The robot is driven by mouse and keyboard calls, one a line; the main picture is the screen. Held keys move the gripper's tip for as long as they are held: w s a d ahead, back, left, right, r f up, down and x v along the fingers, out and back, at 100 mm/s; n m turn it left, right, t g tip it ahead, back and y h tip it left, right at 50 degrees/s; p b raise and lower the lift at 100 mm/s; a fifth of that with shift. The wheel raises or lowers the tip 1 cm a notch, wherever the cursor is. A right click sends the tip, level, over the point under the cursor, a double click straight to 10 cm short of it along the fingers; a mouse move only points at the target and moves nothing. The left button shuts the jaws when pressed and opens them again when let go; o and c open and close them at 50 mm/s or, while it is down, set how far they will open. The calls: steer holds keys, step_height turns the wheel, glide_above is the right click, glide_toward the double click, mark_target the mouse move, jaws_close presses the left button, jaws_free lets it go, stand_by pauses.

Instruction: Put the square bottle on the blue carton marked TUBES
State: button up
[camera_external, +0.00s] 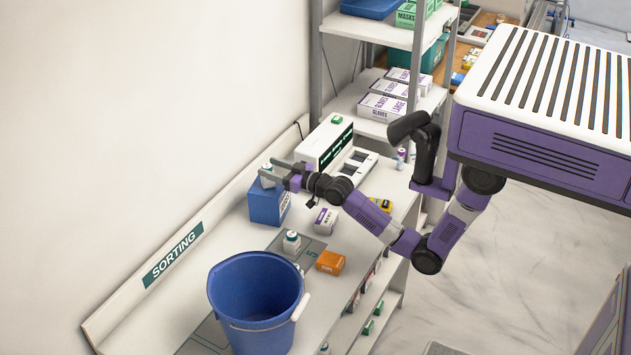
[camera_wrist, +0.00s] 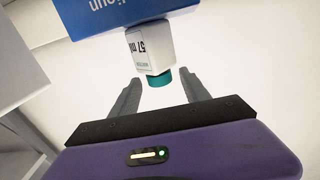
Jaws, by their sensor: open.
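The square bottle (camera_wrist: 153,48), white with a teal cap, shows in the wrist view against the blue carton (camera_wrist: 100,14). In the external view the bottle (camera_external: 267,178) appears to stand upright on top of the blue carton (camera_external: 265,206), partly hidden by my fingers. My gripper (camera_wrist: 163,82) is open, with one finger on each side of the cap end and a visible gap to each. In the external view my gripper (camera_external: 268,170) reaches in from the right at the carton's top. Only part of the carton's upside-down lettering shows; TUBES cannot be read.
A white machine (camera_external: 325,143) stands behind the carton. A glove box (camera_external: 326,220), another white bottle (camera_external: 291,241), an orange box (camera_external: 330,262) and a large blue bucket (camera_external: 256,290) stand on the counter.

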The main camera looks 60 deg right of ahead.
steer(key=s+b, duration=0.1)
steer(key=s, duration=0.9)
steer(key=shift+s, duration=0.15)
steer(key=shift+g, duration=0.4)
steer(key=s+f, duration=0.2)
steer(key=s, duration=0.1)
steer(key=s+f, duration=0.5)
steer(key=shift+s+d+f, duration=0.1)
steer(key=shift+s, duration=0.2)
steer(key=shift+g, duration=0.4)
steer(key=s+f, duration=0.1)
steer(key=s, duration=0.2)
steer(key=s+f, duration=0.2)
steer(key=s, duration=0.2)
steer(key=s+f, duration=0.1)
steer(key=s, duration=0.2)
steer(key=shift+s+f, duration=0.15)
steer(key=shift+f, duration=0.1)
steer(key=s+r+g, duration=0.1)
steer(key=s, duration=2)
steer(key=shift+s+r+g, duration=0.15)
steer(key=shift+r+g, duration=0.05)
steer(key=shift+g, duration=0.1)
